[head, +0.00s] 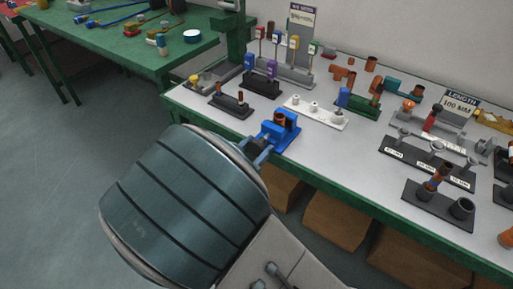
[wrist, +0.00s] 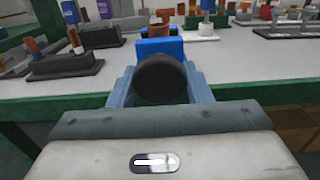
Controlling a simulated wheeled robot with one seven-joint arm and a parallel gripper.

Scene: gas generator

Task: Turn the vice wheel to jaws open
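The blue vice (head: 281,130) stands at the front edge of the white-topped bench, with a reddish-brown piece (head: 279,118) at its top. In the wrist view, the vice body (wrist: 160,48) is straight ahead, and its round dark wheel (wrist: 162,78) faces me. My gripper (head: 262,143) reaches the vice from the front. In the wrist view, the blue fingers of my gripper (wrist: 161,84) lie on the left and right sides of the wheel. I cannot tell whether they press on it. The wheel hides much of the vice, including its jaws.
A dark stand with brown pegs (head: 231,104) is left of the vice, and a white fixture (head: 315,111) is to its right. Cardboard boxes (head: 338,218) sit under the bench. The green table (head: 130,50) stands at the back left. Open floor lies at left.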

